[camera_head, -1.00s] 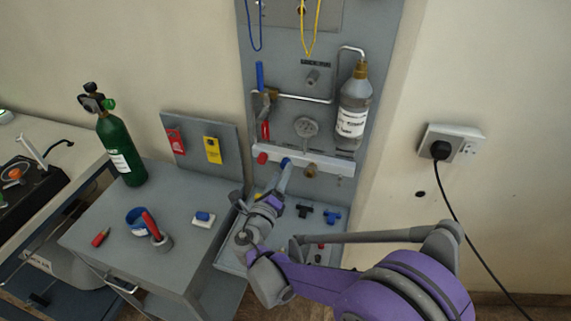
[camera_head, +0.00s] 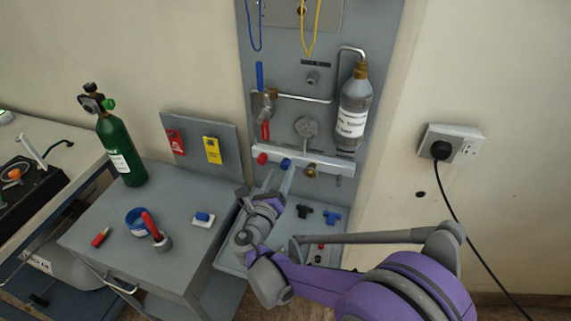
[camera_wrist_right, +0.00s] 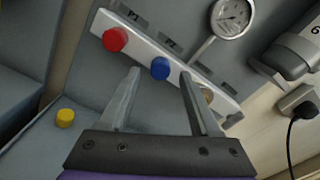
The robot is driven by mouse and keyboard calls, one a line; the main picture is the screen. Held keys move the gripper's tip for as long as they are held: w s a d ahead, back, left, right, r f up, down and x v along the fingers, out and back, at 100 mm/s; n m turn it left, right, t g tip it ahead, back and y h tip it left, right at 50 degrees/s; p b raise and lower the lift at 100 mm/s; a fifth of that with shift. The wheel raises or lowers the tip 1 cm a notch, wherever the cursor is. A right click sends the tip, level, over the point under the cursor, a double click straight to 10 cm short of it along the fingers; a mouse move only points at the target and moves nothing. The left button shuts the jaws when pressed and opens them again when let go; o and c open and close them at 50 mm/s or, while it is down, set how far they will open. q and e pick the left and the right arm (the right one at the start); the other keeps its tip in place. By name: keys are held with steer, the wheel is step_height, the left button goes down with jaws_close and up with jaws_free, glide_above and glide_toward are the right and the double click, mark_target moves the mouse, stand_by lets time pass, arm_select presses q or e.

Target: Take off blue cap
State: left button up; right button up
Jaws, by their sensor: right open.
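The blue cap (camera_head: 286,164) sits on the white manifold bar (camera_head: 330,168) on the grey panel, between a red cap (camera_head: 262,158) and a brass fitting (camera_head: 310,171). My right gripper (camera_head: 281,177) is open and empty just in front of the bar. In the right wrist view, the blue cap (camera_wrist_right: 160,68) shows between the two spread fingertips of the right gripper (camera_wrist_right: 161,76). The fingers do not appear to touch it; the remaining depth is hard to tell. My left gripper is not in view.
A gauge (camera_wrist_right: 231,17) and a bottle (camera_head: 353,112) are above the bar. A yellow cap (camera_wrist_right: 65,117) lies below it. Black and blue fittings (camera_head: 331,217) lie on the lower tray. A green cylinder (camera_head: 121,150) stands on the grey cabinet at left.

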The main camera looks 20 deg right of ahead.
steer(key=m, duration=0.3)
steer(key=shift+m, duration=1.7)
steer(key=shift+m, duration=1.7)
steer(key=shift+m, duration=0.6)
